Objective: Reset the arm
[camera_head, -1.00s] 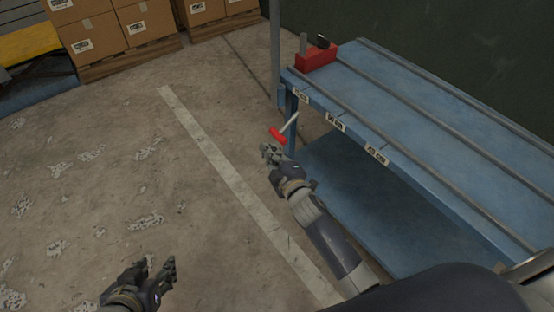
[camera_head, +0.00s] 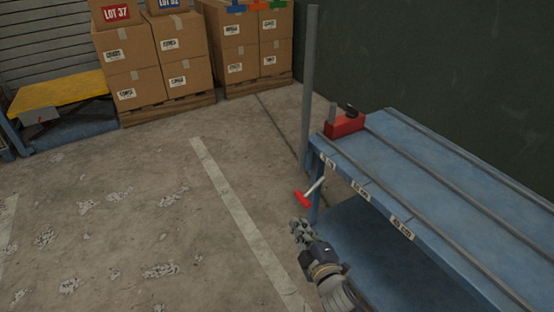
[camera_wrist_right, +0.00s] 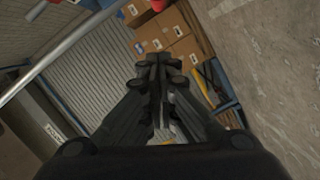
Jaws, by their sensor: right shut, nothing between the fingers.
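My right gripper (camera_head: 301,230) is in the lower middle of the head view, left of the blue bench (camera_head: 395,165) and a little below the red-handled lever (camera_head: 304,199) at its near left leg. A gap shows between the gripper and the lever. In the right wrist view my right gripper (camera_wrist_right: 160,62) has its fingers together with nothing between them. My left gripper is outside the head view.
Stacked cartons (camera_head: 150,60) stand on pallets at the back. A grey post (camera_head: 310,90) rises beside the bench, and a red block (camera_head: 345,125) sits on the bench's far end. A yellow platform (camera_head: 58,92) is at the far left. The concrete floor at left is open.

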